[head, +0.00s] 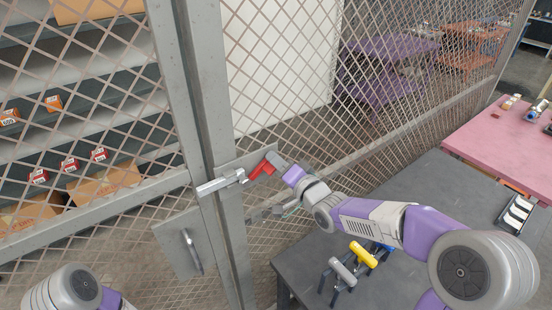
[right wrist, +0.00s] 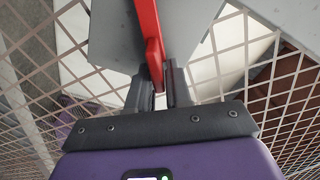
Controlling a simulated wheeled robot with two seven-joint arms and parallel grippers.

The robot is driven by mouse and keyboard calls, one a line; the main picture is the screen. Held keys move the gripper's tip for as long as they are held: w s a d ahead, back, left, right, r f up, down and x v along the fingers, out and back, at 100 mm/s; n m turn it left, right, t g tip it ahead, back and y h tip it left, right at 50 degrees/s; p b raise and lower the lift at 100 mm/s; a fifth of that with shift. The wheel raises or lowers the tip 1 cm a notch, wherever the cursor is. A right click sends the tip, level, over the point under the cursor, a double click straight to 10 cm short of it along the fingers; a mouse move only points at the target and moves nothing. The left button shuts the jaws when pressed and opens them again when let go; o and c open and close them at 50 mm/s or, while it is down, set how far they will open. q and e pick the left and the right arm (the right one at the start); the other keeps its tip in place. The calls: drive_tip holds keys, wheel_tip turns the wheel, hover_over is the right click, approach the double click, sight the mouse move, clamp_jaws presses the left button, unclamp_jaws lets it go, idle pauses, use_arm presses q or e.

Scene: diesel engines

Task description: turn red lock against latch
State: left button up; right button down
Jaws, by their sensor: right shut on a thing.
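The red lock (head: 262,169) is on a grey plate of the mesh gate, next to the grey metal latch (head: 220,183) that reaches left across the gate posts. My right gripper (head: 276,160) is at the upper right end of the red lock. In the right wrist view, its two dark fingers (right wrist: 158,78) are shut on the lower end of the long red lock (right wrist: 150,38), in front of the grey plate (right wrist: 112,38). My left arm shows only at the bottom left of the head view; its gripper is out of frame.
A grey door handle (head: 192,252) is below the latch. Right of the gate stands a dark table (head: 408,180) with a yellow-handled part (head: 363,255) and a grey one (head: 342,270). A pink table (head: 490,140) is farther right. Shelves with boxes are behind the mesh.

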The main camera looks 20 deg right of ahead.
drive_tip(key=m+p, duration=0.1)
drive_tip(key=m, duration=0.2)
drive_tip(key=f+m+p, duration=0.1)
drive_tip(key=m, duration=0.2)
drive_tip(key=shift+d, duration=0.1)
drive_tip(key=shift+m, duration=0.3)
idle(0.3)
drive_tip(key=c, duration=1.2)
unclamp_jaws()
drive_tip(key=v, duration=0.7)
drive_tip(key=shift+s, duration=0.25)
drive_tip(key=shift+d, duration=0.1)
